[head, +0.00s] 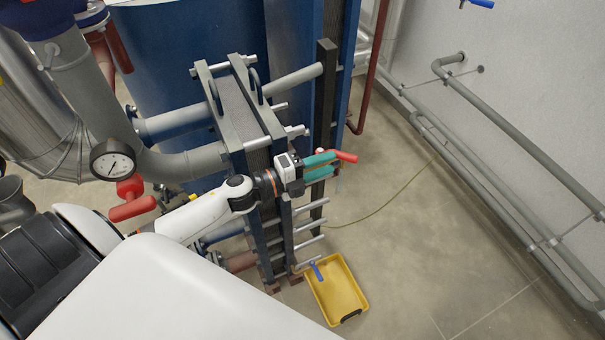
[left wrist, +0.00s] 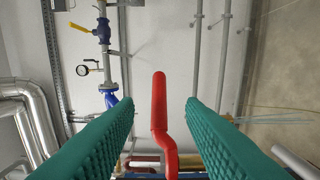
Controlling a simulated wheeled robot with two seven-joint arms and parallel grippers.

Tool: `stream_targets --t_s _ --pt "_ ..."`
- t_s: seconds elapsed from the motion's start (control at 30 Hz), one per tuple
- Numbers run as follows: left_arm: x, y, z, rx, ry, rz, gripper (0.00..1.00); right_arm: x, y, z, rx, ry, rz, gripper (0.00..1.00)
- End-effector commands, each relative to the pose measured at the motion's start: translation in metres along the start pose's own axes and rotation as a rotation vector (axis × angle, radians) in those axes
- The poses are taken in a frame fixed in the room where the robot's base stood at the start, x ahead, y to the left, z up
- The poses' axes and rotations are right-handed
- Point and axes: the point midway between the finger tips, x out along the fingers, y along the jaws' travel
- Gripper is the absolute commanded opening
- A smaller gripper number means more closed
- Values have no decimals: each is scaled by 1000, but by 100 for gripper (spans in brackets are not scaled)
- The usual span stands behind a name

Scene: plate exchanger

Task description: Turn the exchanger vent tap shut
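The vent tap's red lever handle (head: 346,156) shows in the head view at the plate exchanger (head: 240,110), pointing right, just beyond my left gripper's fingertips. My left gripper (head: 327,166) has teal fingers, spread open. In the left wrist view the red handle (left wrist: 159,100) stands upright in the gap between the two ribbed fingers (left wrist: 160,104), with clear space on both sides. The tap's body is hidden behind the gripper in the head view. My right gripper is not in view.
A pressure gauge (head: 112,160) and another red handle (head: 132,201) are at left. Grey pipes (head: 520,145) run along the right wall. The floor between is mostly clear.

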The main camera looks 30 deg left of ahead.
Motion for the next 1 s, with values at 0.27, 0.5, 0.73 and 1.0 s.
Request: stream_targets --t_s 0.27,0.5,0.73,1.0 --pt "-46 -3 0 -2 0 -2 36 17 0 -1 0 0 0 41" --pt "-60 0 0 0 -2 0 36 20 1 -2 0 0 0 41" --pt "-60 0 0 0 -1 0 36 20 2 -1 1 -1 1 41" --pt "-39 6 10 103 -52 41 0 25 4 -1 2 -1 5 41"
